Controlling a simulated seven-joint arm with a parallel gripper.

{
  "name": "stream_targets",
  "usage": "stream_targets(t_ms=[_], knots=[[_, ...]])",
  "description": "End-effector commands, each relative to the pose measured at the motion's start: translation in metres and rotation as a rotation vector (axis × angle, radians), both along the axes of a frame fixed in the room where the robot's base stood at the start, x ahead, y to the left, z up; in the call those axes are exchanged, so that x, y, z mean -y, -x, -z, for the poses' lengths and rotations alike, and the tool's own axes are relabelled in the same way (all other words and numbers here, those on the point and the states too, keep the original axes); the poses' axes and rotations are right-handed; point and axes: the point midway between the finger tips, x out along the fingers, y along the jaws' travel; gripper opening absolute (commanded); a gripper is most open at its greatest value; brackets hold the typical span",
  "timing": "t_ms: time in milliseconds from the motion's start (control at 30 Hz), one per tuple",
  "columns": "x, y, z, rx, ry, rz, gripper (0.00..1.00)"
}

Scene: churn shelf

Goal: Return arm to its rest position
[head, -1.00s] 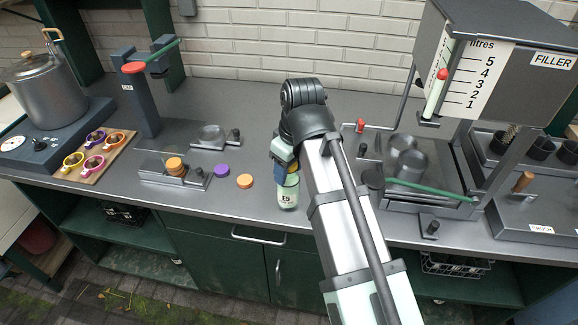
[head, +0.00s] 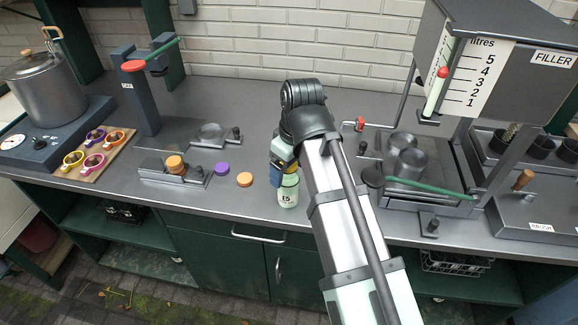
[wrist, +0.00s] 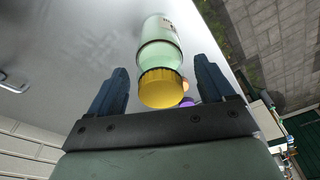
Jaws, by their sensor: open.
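My gripper (wrist: 163,92) is open in the wrist view, with one finger on each side of the view. A pale green bottle (wrist: 160,45) with a yellow cap (wrist: 162,88) shows between and beyond the fingers; I cannot tell the exact gap to them. In the head view the bottle (head: 288,192), marked E5, stands upright on the counter near the front edge. My gripper (head: 284,178) is beside its upper part, and the arm hides some of the cap.
An orange disc (head: 244,180) and a purple disc (head: 221,169) lie left of the bottle on the counter (head: 240,205). A filler machine (head: 500,55) with a green lever and metal cans (head: 408,165) stands right. A pot (head: 45,90) and a board of small cups (head: 100,165) are left.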

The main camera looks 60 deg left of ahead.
Motion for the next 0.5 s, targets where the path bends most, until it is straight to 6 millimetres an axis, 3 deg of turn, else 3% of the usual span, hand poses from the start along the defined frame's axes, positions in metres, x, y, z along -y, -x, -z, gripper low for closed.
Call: stream_targets(t_ms=[133,500], knots=[[0.0002,0.0001,0.0003,0.000,0.001,0.000,0.71],[-0.0005,-0.0002,-0.0051,0.000,0.000,0.000,0.71]])
